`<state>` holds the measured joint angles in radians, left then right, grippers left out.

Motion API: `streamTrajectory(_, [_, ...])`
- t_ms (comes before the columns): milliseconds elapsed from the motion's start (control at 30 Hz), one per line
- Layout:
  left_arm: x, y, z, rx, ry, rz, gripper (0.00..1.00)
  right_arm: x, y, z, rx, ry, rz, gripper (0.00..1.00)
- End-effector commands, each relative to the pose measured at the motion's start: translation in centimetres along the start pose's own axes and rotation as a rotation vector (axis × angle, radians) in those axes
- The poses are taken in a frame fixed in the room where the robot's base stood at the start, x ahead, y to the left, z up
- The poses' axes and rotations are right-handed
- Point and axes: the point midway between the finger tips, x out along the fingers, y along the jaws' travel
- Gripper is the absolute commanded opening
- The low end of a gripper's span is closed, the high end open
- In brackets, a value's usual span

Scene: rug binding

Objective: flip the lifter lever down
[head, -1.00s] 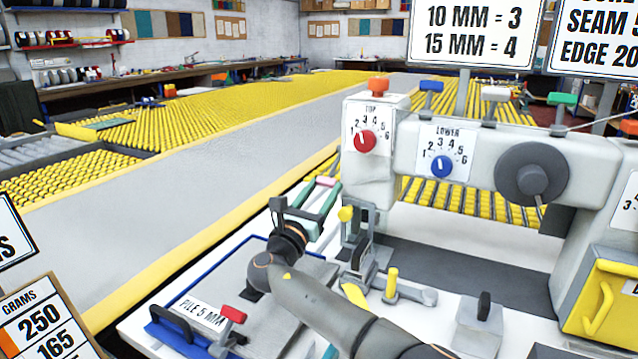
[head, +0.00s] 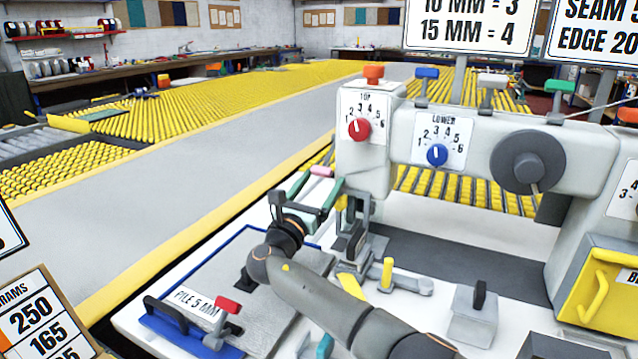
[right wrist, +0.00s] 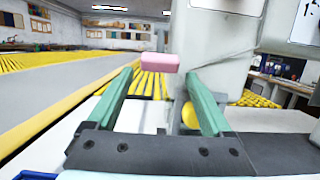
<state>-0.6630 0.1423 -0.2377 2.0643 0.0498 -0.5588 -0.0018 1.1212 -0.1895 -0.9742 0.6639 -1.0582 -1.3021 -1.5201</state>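A short pink bar (head: 321,171), apparently the lifter lever's grip, sticks out at the left side of the machine head (head: 366,160). In the right wrist view the pink bar (right wrist: 160,62) shows level, between and around the height of the fingertips. My right gripper (head: 324,179) is open with green fingers, one on each side of the bar in the picture; the wrist view shows the same open gripper (right wrist: 159,75). I see no contact with the bar. A yellow knob (right wrist: 190,115) shows beside the right finger, partly covered. My left gripper is not in view.
The presser area and a small yellow-topped lever (head: 387,272) stand right of my forearm. A grey plate with a red-knobbed clamp (head: 229,306) lies at front left. A yellow drawer (head: 597,290) is at the right. Open space lies left, over the grey belt (head: 150,230).

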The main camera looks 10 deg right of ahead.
Motion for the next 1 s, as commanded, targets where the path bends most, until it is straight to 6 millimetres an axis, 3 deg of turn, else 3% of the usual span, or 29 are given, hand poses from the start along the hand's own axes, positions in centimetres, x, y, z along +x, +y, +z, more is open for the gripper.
streamTrajectory(333, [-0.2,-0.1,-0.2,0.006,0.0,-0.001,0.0,0.1,0.1,1.1,0.005,-0.005,0.001,0.85])
streamTrajectory(500, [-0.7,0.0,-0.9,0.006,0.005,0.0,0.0,0.8,0.0,3.7,0.004,-0.002,0.001,0.85])
streamTrajectory(1000, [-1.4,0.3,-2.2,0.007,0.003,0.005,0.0,-2.1,-2.2,10.3,0.006,-0.002,0.002,0.85])
